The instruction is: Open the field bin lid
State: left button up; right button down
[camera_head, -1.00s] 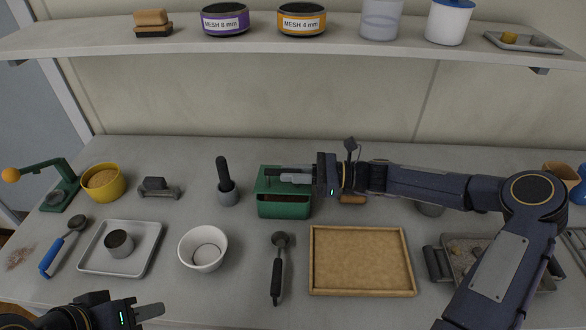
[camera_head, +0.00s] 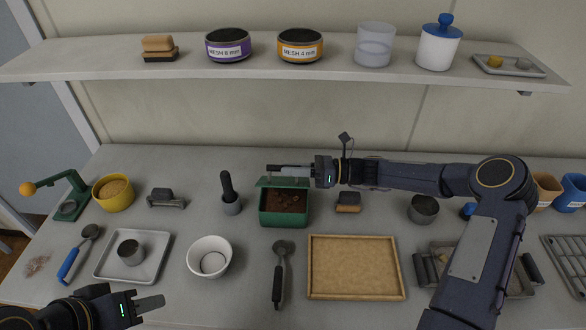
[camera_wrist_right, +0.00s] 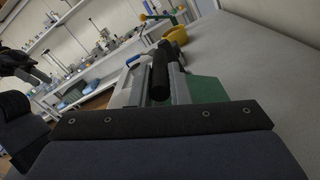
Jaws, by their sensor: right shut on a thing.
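The green field bin (camera_head: 284,219) stands on the bench near the middle in the head view. Its lid (camera_head: 270,183) is raised along the back edge, and brown soil (camera_head: 285,200) shows inside. My right gripper (camera_head: 288,171) is shut on the lid handle at the top of the raised lid. In the right wrist view the dark handle (camera_wrist_right: 160,76) sits at the fingers, with the green lid (camera_wrist_right: 207,90) beside it. My left gripper (camera_head: 148,304) is at the lower left, apart from the bin; its jaw opening is unclear.
A trowel-like scoop (camera_head: 279,270) and a framed tan board (camera_head: 355,268) lie in front of the bin. The shelf (camera_head: 200,66) runs above behind.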

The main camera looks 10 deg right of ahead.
jog(key=c, duration=1.4)
grip_release()
jog(key=shift+o, duration=0.2)
jog(key=s+d+b, duration=0.1)
jog(key=d+b, duration=0.1)
jog(key=d, duration=0.5)
jog(key=shift+s+d, duration=0.25)
jog(key=shift+d, duration=0.1)
